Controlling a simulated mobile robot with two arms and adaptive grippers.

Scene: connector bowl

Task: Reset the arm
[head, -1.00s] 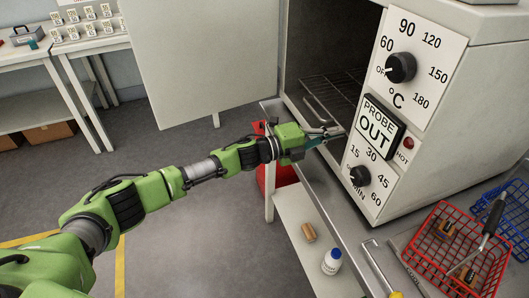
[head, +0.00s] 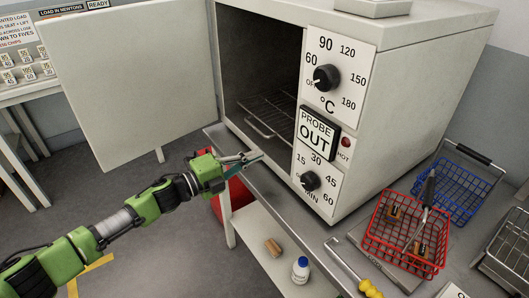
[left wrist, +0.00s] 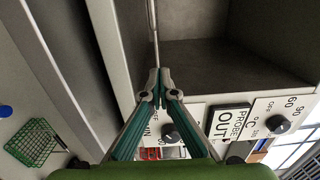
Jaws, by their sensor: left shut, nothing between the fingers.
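My left arm is green and comes in from the left in the head view. Its gripper (head: 250,160) is shut and empty, in front of the lower front edge of the oven (head: 400,90), left of the lower dial (head: 310,181). In the left wrist view the two teal fingers of the left gripper (left wrist: 159,75) meet at their tips, with the oven's opening beyond them. The oven door (head: 130,90) stands wide open to the left, and a wire rack (head: 268,115) is inside. My right gripper is not in view.
A red wire basket (head: 375,240) holding brown blocks and a blue wire basket (head: 460,190) stand on the bench right of the oven. A yellow-handled tool (head: 370,289) lies at the bench front. A white bottle (head: 300,269) and a brown block (head: 273,248) sit on the lower shelf.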

